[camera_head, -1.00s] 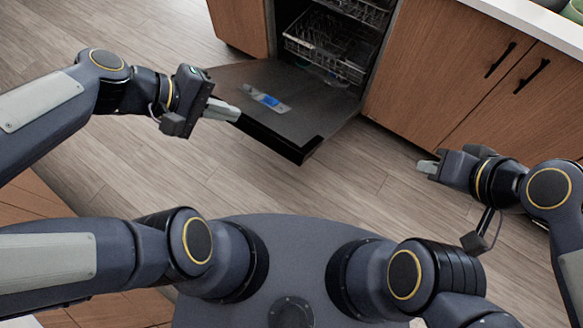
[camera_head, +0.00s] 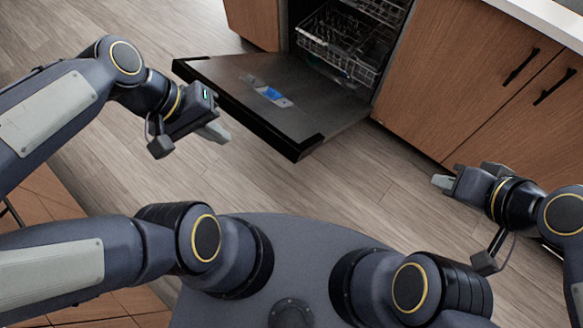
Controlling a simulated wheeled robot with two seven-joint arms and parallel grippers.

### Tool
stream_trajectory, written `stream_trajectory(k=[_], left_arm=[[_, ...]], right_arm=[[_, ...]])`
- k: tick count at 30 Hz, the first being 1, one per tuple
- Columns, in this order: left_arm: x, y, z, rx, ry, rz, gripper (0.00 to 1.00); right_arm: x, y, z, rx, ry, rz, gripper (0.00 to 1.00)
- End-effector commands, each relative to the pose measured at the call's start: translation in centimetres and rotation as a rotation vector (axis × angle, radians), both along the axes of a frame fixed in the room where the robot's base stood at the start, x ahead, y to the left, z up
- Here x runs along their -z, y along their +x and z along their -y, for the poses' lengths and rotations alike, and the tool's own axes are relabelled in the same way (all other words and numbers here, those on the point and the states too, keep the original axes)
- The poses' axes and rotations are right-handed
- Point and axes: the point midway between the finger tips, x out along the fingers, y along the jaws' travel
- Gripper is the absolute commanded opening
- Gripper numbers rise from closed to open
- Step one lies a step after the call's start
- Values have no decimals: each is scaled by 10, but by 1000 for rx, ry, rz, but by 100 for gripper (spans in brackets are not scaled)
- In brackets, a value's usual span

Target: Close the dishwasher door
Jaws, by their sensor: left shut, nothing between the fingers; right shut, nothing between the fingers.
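The dishwasher door (camera_head: 235,88) is folded down and open, a dark panel with a blue and grey patch on its inner face. Its free edge points toward me and to the left. The dishwasher (camera_head: 352,42) behind it is open, with wire racks (camera_head: 340,50) inside. My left gripper (camera_head: 222,133) is shut and empty, just in front of the door's free edge in the picture. I cannot tell whether it touches the door. My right gripper (camera_head: 436,181) is shut and empty, over the floor to the right of the door.
Wooden cabinets (camera_head: 460,75) with black handles stand to the right of the dishwasher, under a white countertop (camera_head: 545,22). Another wooden cabinet panel (camera_head: 252,22) is to its left. The wooden floor (camera_head: 340,185) between the door and my base is clear.

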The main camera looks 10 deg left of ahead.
Motion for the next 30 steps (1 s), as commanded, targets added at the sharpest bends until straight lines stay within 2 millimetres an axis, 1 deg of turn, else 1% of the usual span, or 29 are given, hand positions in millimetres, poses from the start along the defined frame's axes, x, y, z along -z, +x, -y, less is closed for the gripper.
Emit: stream_trajectory(k=[1,5,8,11,12,14,15,17,18,20,21,23,24,26,27,30], left_arm=[[15,3,1,-16,-23,-50,0],[41,10,3,-68,-91,-191,0],[67,18,5,-119,-157,-330,0],[105,29,8,-187,-249,-514,0],[123,35,9,-219,-294,-601,0],[151,44,10,-267,-364,-739,0],[169,50,10,-297,-412,-829,0],[197,59,11,-340,-486,-966,0],[216,65,11,-366,-536,-1056,0],[246,73,10,-402,-613,-1193,0],[267,79,10,-423,-665,-1281,0],[299,86,9,-449,-745,-1414,0],[320,90,8,-463,-802,-1502,0],[354,96,6,-478,-885,-1631,0],[375,99,5,-483,-941,-1711,0],[421,104,2,-481,-1068,-1887,0]], right_arm=[[13,0,0,0,0,0,0],[32,0,0,0,0,0,0],[52,0,0,0,0,0,0],[79,0,0,0,0,0,0],[91,0,0,0,0,0,0],[110,0,0,0,0,0,0],[122,0,0,0,0,0,0],[139,0,0,0,0,0,0],[151,0,0,0,0,0,0],[168,0,0,0,0,0,0],[179,0,0,0,0,0,0],[197,0,0,0,0,0,0],[208,0,0,0,0,0,0],[225,0,0,0,0,0,0],[235,0,0,0,0,0,0],[257,0,0,0,0,0,0]])
